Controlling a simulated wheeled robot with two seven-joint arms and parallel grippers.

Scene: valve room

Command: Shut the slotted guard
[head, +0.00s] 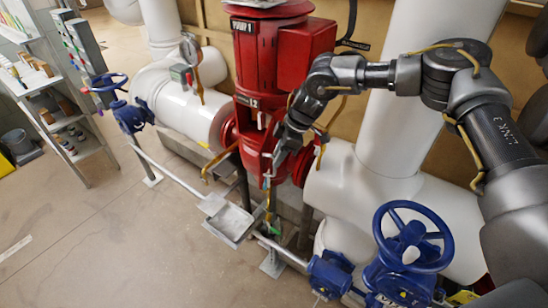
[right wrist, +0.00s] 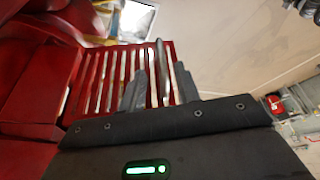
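The slotted guard (right wrist: 90,82) is a red panel with a row of pale slots, in front of my right gripper in the right wrist view. In the head view it is mostly hidden at the red pump. My right gripper (head: 274,160) is at the front of the pump's lower part. In the right wrist view its two dark fingers (right wrist: 159,92) stand apart, with a grey upright bar (right wrist: 161,62) showing between and beyond them. I cannot tell whether they touch it, or how far the guard stands open. My left gripper is not in view.
The red pump (head: 270,50) stands between white pipes (head: 185,113). A blue handwheel valve (head: 412,237) stands at the front right, another (head: 130,115) at the left. A grey metal plate (head: 232,222) is below the pump. Shelves (head: 62,110) stand far left; the floor between is clear.

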